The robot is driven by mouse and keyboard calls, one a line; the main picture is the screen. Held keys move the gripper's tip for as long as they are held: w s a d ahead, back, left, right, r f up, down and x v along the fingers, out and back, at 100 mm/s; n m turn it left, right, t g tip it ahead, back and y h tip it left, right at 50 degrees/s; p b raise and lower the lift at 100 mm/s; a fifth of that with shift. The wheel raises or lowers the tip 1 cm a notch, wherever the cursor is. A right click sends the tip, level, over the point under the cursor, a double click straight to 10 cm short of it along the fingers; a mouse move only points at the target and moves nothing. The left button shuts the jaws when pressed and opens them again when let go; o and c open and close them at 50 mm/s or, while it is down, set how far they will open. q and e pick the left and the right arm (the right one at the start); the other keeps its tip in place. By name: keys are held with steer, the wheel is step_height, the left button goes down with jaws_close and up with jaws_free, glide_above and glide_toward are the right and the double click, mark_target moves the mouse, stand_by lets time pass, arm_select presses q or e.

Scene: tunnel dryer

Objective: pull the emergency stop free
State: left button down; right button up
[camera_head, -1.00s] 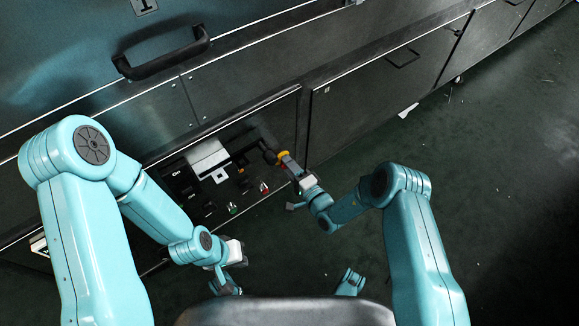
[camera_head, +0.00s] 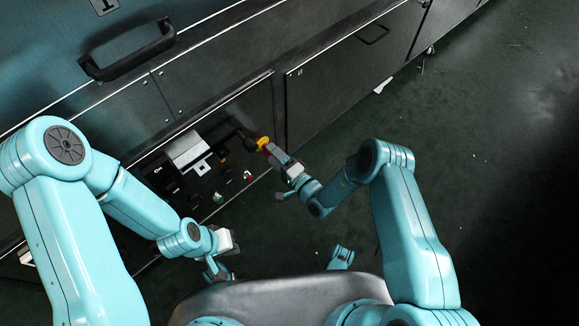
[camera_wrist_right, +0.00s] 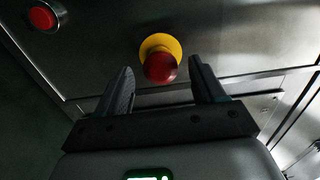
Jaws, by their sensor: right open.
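The emergency stop is a red mushroom button (camera_wrist_right: 160,67) on a round yellow base, on a dark panel face in the right wrist view. In the head view its yellow base (camera_head: 263,142) shows at the right end of the control panel. My right gripper (camera_head: 271,151) is open and points at the button. In the right wrist view its two fingers (camera_wrist_right: 161,76) stand to the left and right of the button, with gaps on both sides. Whether the tips reach past the button's front is unclear. My left gripper (camera_head: 215,271) hangs low, away from the stop; its jaws are too small to read.
The control panel (camera_head: 205,190) carries switches and small green and red buttons. Another red button (camera_wrist_right: 42,18) sits at the upper left in the wrist view. A black handle (camera_head: 130,55) sticks out above. Dark floor (camera_head: 480,150) lies clear at right.

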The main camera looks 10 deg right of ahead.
steer(key=p+v, duration=0.4)
steer(key=v, duration=1.1)
steer(key=shift+s, duration=0.25)
steer(key=shift+d+r, duration=0.1)
steer(key=shift+d, duration=0.05)
